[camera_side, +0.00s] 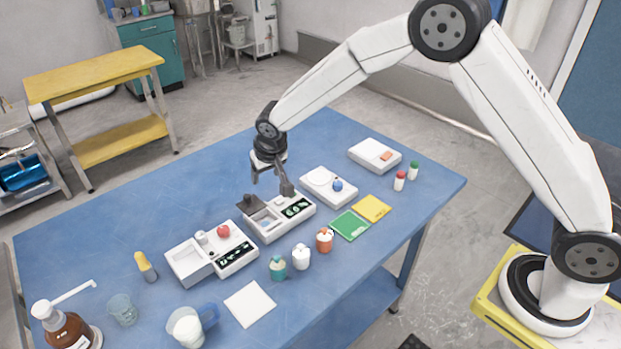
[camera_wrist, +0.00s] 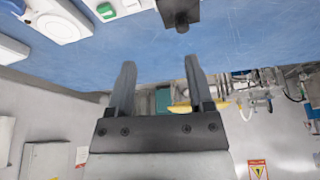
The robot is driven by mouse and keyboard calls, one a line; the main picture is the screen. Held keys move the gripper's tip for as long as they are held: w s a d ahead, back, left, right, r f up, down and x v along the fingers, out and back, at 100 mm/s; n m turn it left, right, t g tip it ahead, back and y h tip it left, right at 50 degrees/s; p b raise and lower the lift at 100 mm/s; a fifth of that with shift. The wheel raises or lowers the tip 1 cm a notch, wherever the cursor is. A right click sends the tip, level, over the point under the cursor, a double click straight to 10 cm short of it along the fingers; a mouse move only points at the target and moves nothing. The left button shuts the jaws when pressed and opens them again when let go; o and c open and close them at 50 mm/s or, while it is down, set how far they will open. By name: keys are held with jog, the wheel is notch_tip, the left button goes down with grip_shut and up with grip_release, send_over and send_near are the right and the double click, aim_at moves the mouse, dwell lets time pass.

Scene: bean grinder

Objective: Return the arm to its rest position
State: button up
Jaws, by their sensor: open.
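My gripper (camera_side: 270,178) hangs from the end of my white arm, above the far side of the blue table (camera_side: 130,225). Its two fingers are apart, with nothing seen between them. In the wrist view my gripper (camera_wrist: 159,68) also shows spread, empty fingers. The arm reaches in from the right, its elbow high. In the side view the gripper is just behind and above a grey-and-white grinder-like unit (camera_side: 272,232) with a raised dark lid (camera_side: 250,203). I cannot tell the exact gap between them.
A white unit with a blue knob (camera_side: 337,185) stands right of the gripper. A unit with a red knob (camera_side: 223,231) stands left. Small bottles, a green pad (camera_side: 350,225) and a yellow pad (camera_side: 372,208) lie nearer. The table's far left is clear.

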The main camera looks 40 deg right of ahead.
jog(key=s+d+r, duration=0.1)
jog(key=s+d, duration=0.2)
jog(key=s, duration=0.6)
jog(key=s+d+r+n+g, duration=0.1)
jog(key=s+d, duration=0.3)
jog(key=s, duration=0.5)
jog(key=s+d+r, duration=0.2)
jog(key=s+d, duration=0.1)
jog(key=s, duration=0.6)
jog(key=shift+s+d+r+n+g+y, duration=0.2)
jog(key=shift+s+r+n+g+y, duration=0.1)
jog(key=shift+n+y, duration=0.1)
